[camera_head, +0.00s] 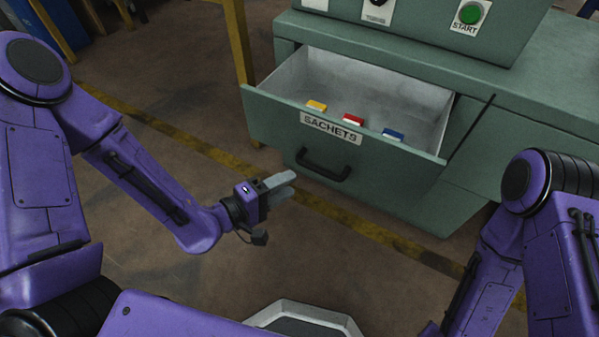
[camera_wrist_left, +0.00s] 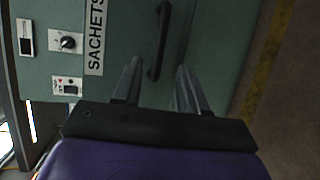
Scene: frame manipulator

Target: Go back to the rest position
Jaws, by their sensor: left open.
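My left gripper (camera_head: 282,184) is open and empty, in front of the cabinet and left of the drawer handle, apart from it. In the left wrist view the two fingers (camera_wrist_left: 158,88) are spread, with the dark handle (camera_wrist_left: 161,40) showing beyond them. My right arm (camera_head: 540,215) is at the right of the head view; its gripper is out of sight. The drawer (camera_head: 410,168) labelled SACHETS stands open. Inside it, near the front, are a yellow sachet (camera_head: 317,106), a red sachet (camera_head: 352,120) and a blue sachet (camera_head: 393,134).
The green cabinet (camera_head: 560,95) fills the upper right and carries a panel with a green START button (camera_head: 470,13). A yellow post (camera_head: 238,40) stands left of the drawer. A yellow line (camera_head: 190,155) crosses the floor. The floor left of the cabinet looks clear.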

